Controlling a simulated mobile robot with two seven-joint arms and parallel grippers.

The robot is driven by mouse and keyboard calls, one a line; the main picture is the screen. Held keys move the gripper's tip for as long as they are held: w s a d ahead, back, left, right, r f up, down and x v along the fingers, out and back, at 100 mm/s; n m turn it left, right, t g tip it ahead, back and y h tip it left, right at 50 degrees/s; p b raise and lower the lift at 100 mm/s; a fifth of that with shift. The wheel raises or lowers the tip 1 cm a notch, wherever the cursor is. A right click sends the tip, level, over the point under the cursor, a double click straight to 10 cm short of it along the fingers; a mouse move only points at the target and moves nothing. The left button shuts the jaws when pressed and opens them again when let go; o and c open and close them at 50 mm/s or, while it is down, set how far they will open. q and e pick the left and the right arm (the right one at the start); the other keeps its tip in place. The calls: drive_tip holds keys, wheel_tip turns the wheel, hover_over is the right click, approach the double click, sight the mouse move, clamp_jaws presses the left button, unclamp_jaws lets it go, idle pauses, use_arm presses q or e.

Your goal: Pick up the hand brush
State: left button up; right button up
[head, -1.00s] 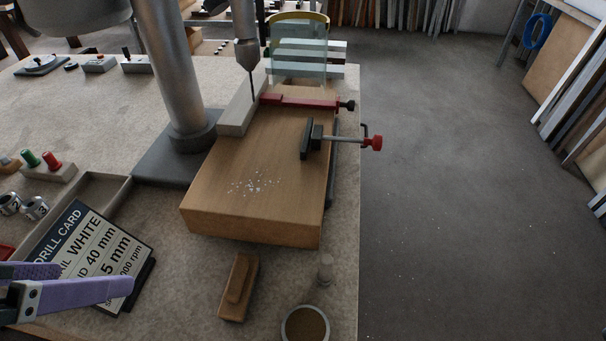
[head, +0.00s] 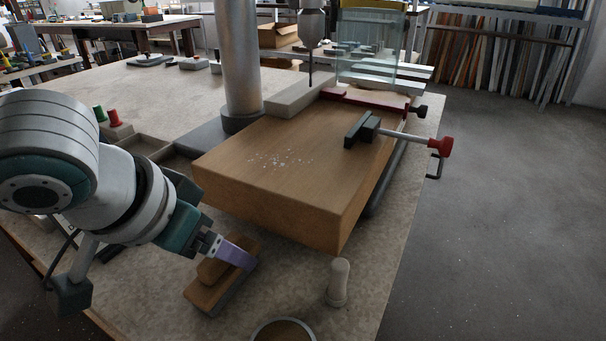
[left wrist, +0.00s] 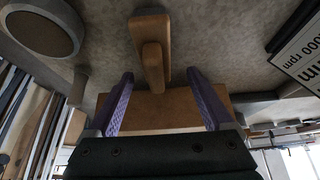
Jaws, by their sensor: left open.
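The hand brush (head: 203,295) is a small wooden block with a raised wooden grip on top. It lies on the bench in front of the large wooden board and also shows in the left wrist view (left wrist: 150,22). My left gripper (head: 238,254), with purple fingers, is open over the brush in the head view. In the left wrist view its fingertips (left wrist: 160,76) stand apart on either side of the brush's line, with nothing gripped. Whether a finger touches the brush, I cannot tell. The brush's underside is hidden. My right gripper is not in view.
The wooden board (head: 315,150) with pale shavings lies under the drill press, beside a red-handled clamp (head: 440,146). A pale upright peg (head: 338,282) and a round container (head: 284,332) stand right of the brush. The drill card (left wrist: 300,47) shows in the wrist view.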

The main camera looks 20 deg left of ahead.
use_arm(q)
drive_tip(key=b+x, duration=0.1)
drive_tip(key=x, duration=0.3)
drive_tip(key=shift+s+d, duration=0.15)
drive_tip(key=shift+d, duration=0.05)
clamp_jaws()
idle(0.4)
